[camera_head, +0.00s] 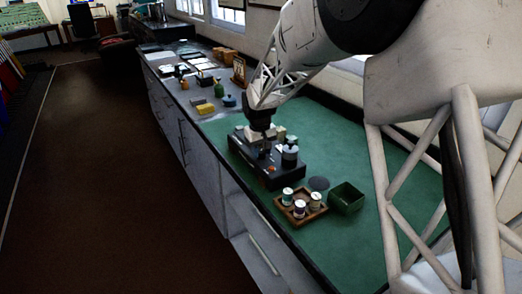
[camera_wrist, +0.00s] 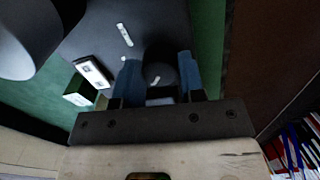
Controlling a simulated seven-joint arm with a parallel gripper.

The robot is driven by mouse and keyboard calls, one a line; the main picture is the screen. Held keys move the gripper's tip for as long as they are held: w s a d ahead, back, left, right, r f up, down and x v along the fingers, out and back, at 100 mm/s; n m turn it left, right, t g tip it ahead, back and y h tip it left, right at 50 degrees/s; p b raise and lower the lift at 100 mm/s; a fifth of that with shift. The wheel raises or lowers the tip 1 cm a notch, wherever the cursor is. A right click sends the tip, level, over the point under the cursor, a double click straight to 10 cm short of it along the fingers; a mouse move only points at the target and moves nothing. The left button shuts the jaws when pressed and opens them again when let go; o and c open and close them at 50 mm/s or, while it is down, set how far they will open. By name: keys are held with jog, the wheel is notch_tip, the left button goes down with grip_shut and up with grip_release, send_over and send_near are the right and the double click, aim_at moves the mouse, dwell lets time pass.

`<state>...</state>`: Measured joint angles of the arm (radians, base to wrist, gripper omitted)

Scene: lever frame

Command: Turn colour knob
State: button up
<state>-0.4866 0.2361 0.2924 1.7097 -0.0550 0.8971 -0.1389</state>
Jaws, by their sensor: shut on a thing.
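A black lever frame box (camera_head: 268,170) sits on the green bench top, with a dark bottle-like part (camera_head: 290,155) and a small orange-brown knob (camera_head: 271,169) on it. My gripper (camera_head: 263,138) reaches down onto the box from above. In the wrist view my gripper (camera_wrist: 158,65) has its two blue fingers on either side of a dark round knob (camera_wrist: 160,73) and is shut on it. The knob stands on the dark top face (camera_wrist: 100,30) of the box. In the head view the gripper hides this knob. Its colour marking cannot be made out.
A wooden tray (camera_head: 279,204) with several spools, a green open box (camera_head: 346,199) and a dark disc (camera_head: 318,183) lie in front of the frame.

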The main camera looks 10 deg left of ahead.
aim_at(260, 151)
dwell(0.4)
jog(key=o, duration=0.9)
jog(key=shift+r, duration=0.1)
jog(key=shift+s+a+r, duration=0.1)
jog(key=shift+a+r, duration=0.05)
jog(key=shift+r, duration=3.65)
